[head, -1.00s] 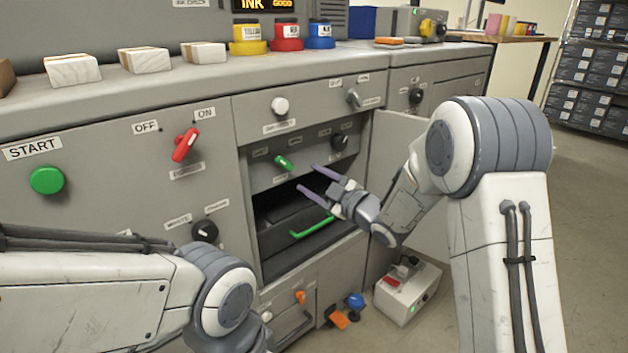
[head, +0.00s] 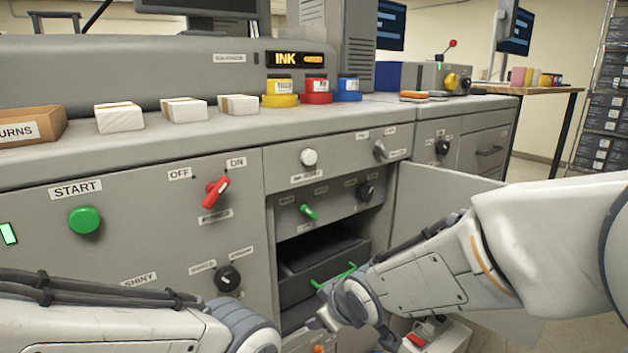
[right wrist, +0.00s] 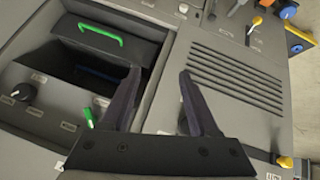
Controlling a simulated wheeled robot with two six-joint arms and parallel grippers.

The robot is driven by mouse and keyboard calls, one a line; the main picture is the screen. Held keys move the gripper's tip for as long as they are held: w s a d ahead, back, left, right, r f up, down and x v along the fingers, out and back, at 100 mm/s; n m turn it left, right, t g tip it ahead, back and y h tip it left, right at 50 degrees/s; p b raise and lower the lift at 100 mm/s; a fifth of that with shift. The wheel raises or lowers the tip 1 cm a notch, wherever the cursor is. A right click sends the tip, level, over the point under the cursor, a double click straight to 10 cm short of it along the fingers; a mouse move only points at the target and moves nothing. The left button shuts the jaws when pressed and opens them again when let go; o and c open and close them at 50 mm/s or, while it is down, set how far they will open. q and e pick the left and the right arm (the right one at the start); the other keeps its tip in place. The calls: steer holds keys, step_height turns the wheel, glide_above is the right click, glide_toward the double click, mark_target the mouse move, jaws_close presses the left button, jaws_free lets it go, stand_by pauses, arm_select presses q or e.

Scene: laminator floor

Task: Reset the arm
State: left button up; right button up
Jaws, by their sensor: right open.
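The drawer with a green handle (head: 334,275) sits inside the compartment, and the handle also shows in the right wrist view (right wrist: 100,36). My left arm shows at the lower left of the head view, and its gripper is out of the picture.
The panel carries a green START button (head: 84,220), a red switch (head: 215,191) and a green lever (head: 310,212). An open door (head: 440,195) stands right of the compartment. White blocks and ink jars (head: 316,90) line the counter. A grey box (head: 440,338) stands on the floor.

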steer(key=s+d+f+m+g+h, duration=0.2)
steer(key=s+g, duration=0.5)
steer(key=s, duration=1.5)
step_height(320, 180, up, 29)
steer(key=s+p, duration=0.1)
steer(key=p, duration=2.7)
steer(key=shift+s+d+f+p, duration=0.15)
steer(key=shift+s+d+p, duration=0.05)
steer(key=shift+d+p, duration=0.2)
